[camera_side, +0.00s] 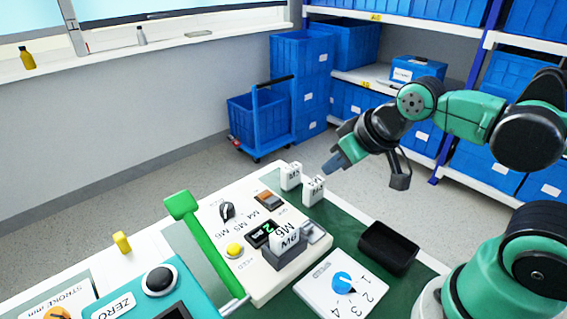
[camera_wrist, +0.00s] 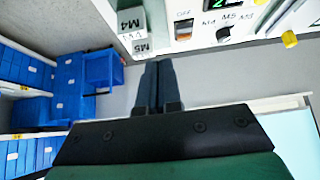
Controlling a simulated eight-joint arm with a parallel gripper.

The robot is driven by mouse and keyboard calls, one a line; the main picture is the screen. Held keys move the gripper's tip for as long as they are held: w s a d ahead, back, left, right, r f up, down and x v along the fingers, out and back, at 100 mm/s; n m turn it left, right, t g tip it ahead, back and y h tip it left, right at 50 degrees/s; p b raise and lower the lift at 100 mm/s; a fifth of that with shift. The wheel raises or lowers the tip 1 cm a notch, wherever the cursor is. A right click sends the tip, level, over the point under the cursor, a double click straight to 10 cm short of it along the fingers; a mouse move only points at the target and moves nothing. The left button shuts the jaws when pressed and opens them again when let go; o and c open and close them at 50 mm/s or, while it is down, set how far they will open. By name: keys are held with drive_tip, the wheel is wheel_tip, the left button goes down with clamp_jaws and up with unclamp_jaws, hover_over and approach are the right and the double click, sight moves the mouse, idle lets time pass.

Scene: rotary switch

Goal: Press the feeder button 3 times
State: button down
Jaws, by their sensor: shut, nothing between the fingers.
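The feeder button (camera_side: 234,249) is a round yellow button on the white panel (camera_side: 212,222) in the side view, with FEED lettering beside it. My gripper (camera_side: 333,166) is shut and empty, raised in the air to the right of and above the panel, well apart from the button. Its fingers (camera_wrist: 157,85) are together in the wrist view.
A green lever (camera_side: 205,240) rises left of the button. A black tray (camera_side: 388,248) lies right.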

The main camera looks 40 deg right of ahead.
wheel_tip(320, 180, up, 4)
drive_tip(key=n+g, duration=0.7)
drive_tip(key=n, duration=1.1)
hover_over(232, 247)
drive_tip(key=shift+r, duration=0.15)
wheel_tip(232, 247, down, 14)
